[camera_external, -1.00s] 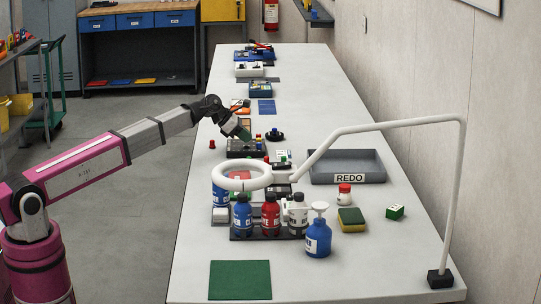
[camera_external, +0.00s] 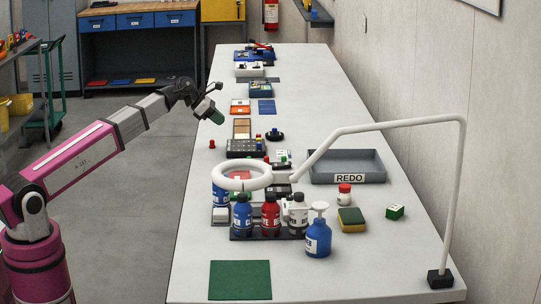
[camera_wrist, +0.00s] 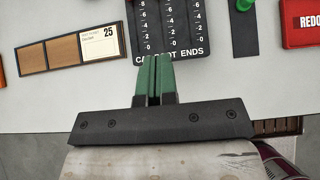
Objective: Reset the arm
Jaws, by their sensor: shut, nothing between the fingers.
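My arm reaches in from the left in the external view. My gripper (camera_external: 216,117) hangs above the left edge of the long white table (camera_external: 320,90), clear of the things on it. In the wrist view my gripper (camera_wrist: 153,60) shows its two green fingers pressed together with nothing between them. Past the fingertips lies a black board (camera_wrist: 170,25) with columns of white numbers and lettering, partly covered by the fingers.
Bottles (camera_external: 270,215) stand under a white ring lamp (camera_external: 242,177). A grey REDO tray (camera_external: 347,166) lies at the right. In the wrist view, wooden tiles and a card (camera_wrist: 103,42) lie left of the board. The floor left of the table is open.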

